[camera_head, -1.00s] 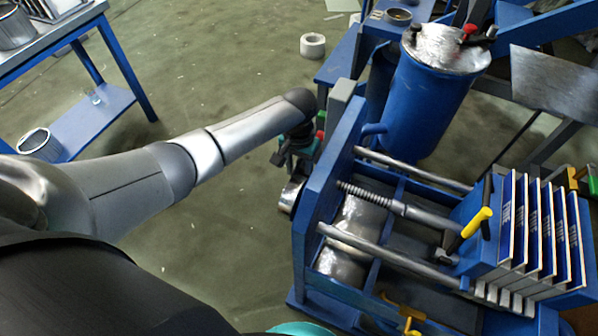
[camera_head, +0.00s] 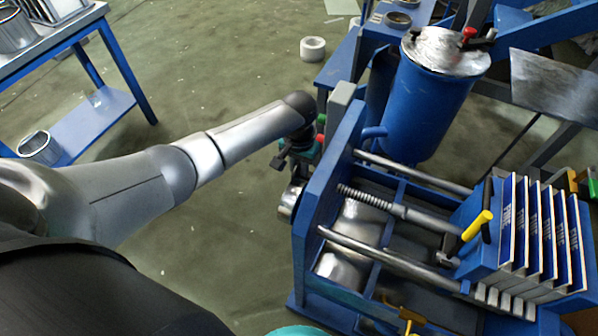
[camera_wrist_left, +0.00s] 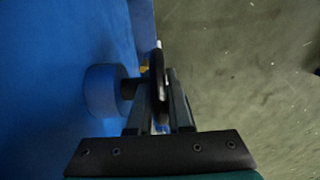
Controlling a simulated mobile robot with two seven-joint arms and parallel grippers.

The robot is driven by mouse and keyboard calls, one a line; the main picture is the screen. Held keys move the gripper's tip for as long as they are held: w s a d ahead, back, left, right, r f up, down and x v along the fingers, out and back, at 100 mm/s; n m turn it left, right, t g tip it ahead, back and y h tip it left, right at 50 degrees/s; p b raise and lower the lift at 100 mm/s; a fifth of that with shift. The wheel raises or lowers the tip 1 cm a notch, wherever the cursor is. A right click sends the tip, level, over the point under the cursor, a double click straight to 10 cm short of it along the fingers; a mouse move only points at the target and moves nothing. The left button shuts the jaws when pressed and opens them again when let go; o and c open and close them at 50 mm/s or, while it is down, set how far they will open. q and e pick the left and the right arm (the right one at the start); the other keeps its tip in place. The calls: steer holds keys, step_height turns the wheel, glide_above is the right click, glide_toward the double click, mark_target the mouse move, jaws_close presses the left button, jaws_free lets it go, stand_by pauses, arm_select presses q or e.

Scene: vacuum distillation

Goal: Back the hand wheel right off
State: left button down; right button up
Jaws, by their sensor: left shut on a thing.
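The hand wheel (camera_wrist_left: 158,75) shows edge-on as a dark rim in the left wrist view, in front of the blue end plate (camera_wrist_left: 58,80). Its round blue hub (camera_wrist_left: 101,90) sits on the plate to the left. My left gripper (camera_wrist_left: 160,105) is shut on the wheel rim, with a finger on either side. In the head view my left gripper (camera_head: 296,155) is at the outer left side of the press's blue end plate (camera_head: 325,190), and the arm and gripper hide most of the wheel. The threaded screw (camera_head: 365,197) runs inside the press frame. My right gripper is out of view.
The plate stack (camera_head: 540,230) and a yellow-handled lever (camera_head: 478,225) are at the press's right. A blue drum (camera_head: 430,105) stands behind it. A table (camera_head: 60,45) stands at upper left. A white roll (camera_head: 313,49) lies on the floor. Floor left of the press is clear.

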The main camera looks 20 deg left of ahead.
arm_select(q)
steer(key=shift+w+g, duration=0.1)
steer(key=shift+g, duration=0.2)
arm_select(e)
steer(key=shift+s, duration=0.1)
arm_select(q)
steer(key=shift+g, duration=0.3)
steer(key=shift+f+g+b, duration=0.1)
steer(key=shift+g+b, duration=0.3)
steer(key=shift+b, duration=0.15)
steer(key=shift+g+b, duration=0.3)
steer(key=shift+g, duration=0.1)
steer(key=c, duration=0.8)
jaws_free()
steer(key=shift+c, duration=0.2)
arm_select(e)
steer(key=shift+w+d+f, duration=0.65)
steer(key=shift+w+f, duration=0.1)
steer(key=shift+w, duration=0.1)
